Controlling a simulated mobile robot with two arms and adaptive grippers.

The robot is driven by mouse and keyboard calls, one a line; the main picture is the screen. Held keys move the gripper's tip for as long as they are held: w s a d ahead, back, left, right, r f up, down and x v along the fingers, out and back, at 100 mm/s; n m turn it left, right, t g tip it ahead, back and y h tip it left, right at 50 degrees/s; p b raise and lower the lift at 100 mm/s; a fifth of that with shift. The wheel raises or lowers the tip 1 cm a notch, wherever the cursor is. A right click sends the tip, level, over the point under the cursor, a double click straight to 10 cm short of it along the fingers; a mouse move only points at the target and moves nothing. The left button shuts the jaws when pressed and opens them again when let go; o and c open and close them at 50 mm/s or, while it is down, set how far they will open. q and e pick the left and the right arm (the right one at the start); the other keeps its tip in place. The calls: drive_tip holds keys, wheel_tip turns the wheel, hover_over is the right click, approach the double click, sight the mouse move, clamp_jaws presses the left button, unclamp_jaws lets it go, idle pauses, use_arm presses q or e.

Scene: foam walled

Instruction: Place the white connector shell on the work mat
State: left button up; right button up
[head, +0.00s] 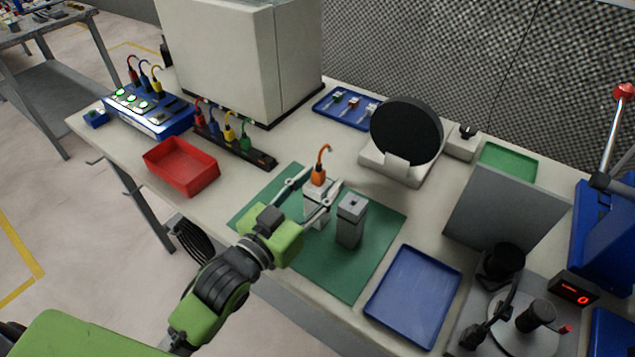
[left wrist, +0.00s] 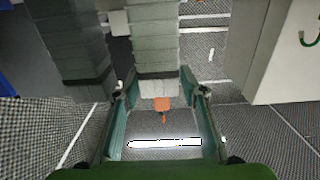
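The green work mat (head: 262,208) lies on the bench and carries two grey posts. My left gripper (head: 321,180) is open, its fingers on either side of the orange plug (head: 318,176), which sits on the left, paler post (head: 314,213). In the left wrist view, the gripper (left wrist: 159,78) also straddles that post (left wrist: 157,55) and the plug (left wrist: 162,104). The right post (head: 350,225) is free. A small pale part (head: 371,109) at the right of the blue back tray could be the white connector shell; it is too small to be sure. My right gripper is out of view.
The blue back tray (head: 322,106) also holds red and green parts. A round black disc stand (head: 406,130), red bin (head: 182,165), cable rack (head: 235,147) and empty blue tray (head: 413,285) surround the mat. A tall pale cabinet (head: 225,60) stands behind.

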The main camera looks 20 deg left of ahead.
use_arm(q)
drive_tip(key=shift+s+r, duration=0.1)
drive_tip(key=shift+r, duration=0.05)
drive_tip(key=b+v, duration=0.1)
drive_tip(key=v, duration=1)
drive_tip(key=shift+s+a+b, duration=0.15)
drive_tip(key=shift+s+b, duration=0.15)
drive_tip(key=shift+s, duration=0.1)
idle(0.4)
